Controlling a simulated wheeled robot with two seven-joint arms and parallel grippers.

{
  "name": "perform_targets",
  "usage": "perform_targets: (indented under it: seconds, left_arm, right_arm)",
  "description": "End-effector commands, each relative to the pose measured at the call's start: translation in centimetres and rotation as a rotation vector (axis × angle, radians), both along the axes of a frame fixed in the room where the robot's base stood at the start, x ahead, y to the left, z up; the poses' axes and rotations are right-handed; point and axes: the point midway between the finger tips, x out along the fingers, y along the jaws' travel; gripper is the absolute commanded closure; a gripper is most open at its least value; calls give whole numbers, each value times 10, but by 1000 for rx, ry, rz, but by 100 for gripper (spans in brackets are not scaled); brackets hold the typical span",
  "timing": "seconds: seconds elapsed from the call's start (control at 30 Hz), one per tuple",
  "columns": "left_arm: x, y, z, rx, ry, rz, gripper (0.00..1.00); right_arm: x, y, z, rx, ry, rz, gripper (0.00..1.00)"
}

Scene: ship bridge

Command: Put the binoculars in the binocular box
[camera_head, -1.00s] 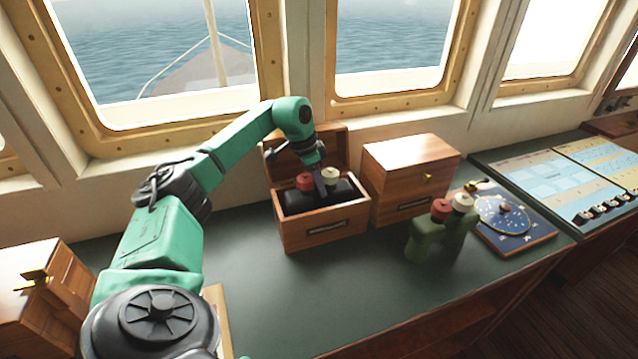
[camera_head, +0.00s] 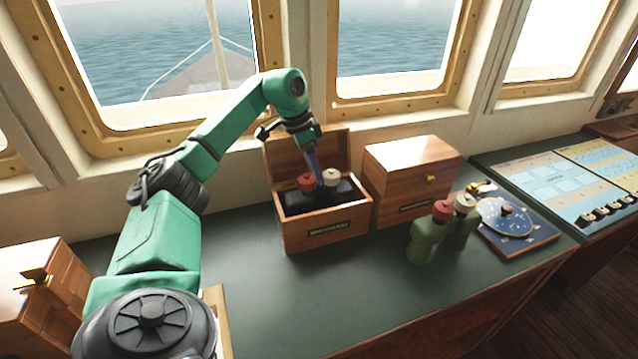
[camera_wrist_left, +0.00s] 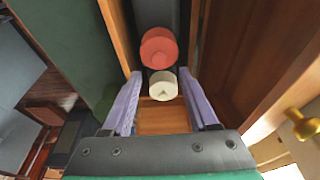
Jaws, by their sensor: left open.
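Dark binoculars (camera_head: 318,195) with a red and a cream cap sit inside the open wooden binocular box (camera_head: 325,238), whose lid is raised at the back. In the left wrist view the red cap (camera_wrist_left: 158,48) and cream cap (camera_wrist_left: 163,86) show between and beyond the fingers. My left gripper (camera_head: 314,166) is open just above the binoculars, with nothing between its fingers; it also shows in the left wrist view (camera_wrist_left: 160,105). Green binoculars (camera_head: 440,230), also with red and cream caps, stand on the counter to the right. My right gripper is out of view.
A closed wooden box (camera_head: 412,180) with a brass knob stands right of the open box. A blue dial instrument (camera_head: 510,225) lies behind and right of the green binoculars. Another wooden box (camera_head: 45,295) is at the far left. The counter's front middle is clear.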

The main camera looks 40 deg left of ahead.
Motion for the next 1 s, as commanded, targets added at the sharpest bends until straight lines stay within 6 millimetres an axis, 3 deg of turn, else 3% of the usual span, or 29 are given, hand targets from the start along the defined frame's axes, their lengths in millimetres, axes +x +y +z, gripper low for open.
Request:
perform_targets:
  seconds: [0.1, 0.3, 0.9, 1.0]
  left_arm:
    - [-5, 4, 26, 0, -6, 1, 40]
    - [-13, 8, 55, 0, -2, 0, 40]
    - [-14, 8, 59, 0, 0, 0, 40]
    - [-14, 8, 69, 0, 0, 0, 40]
  right_arm:
    - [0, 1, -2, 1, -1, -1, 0]
    - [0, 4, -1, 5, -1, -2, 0]
    - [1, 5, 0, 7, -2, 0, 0]
    - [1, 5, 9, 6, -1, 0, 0]
